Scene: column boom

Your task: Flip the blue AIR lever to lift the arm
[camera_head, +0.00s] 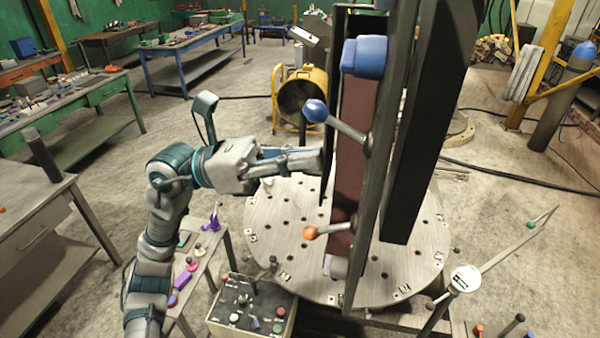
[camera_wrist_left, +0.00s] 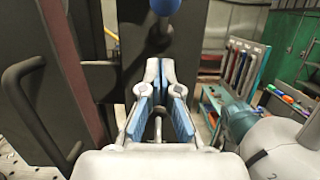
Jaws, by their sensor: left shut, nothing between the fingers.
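The blue-knobbed lever (camera_head: 315,110) sticks out to the left from the side of the tall dark column, its grey rod slanting down to a pivot. Any AIR label is unreadable. In the left wrist view the blue knob (camera_wrist_left: 164,7) is at the top edge, beyond my fingers. My left gripper (camera_head: 318,160) is below the blue knob in the head view, pointing right toward the column, apart from the knob. Its fingers (camera_wrist_left: 159,70) are shut and empty. My right gripper is out of view.
A second lever with an orange knob (camera_head: 310,232) is lower on the column. A round perforated metal plate (camera_head: 290,215) lies below. A control box (camera_head: 250,305) with knobs stands in front. A dark curved handle (camera_wrist_left: 40,110) is left in the wrist view.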

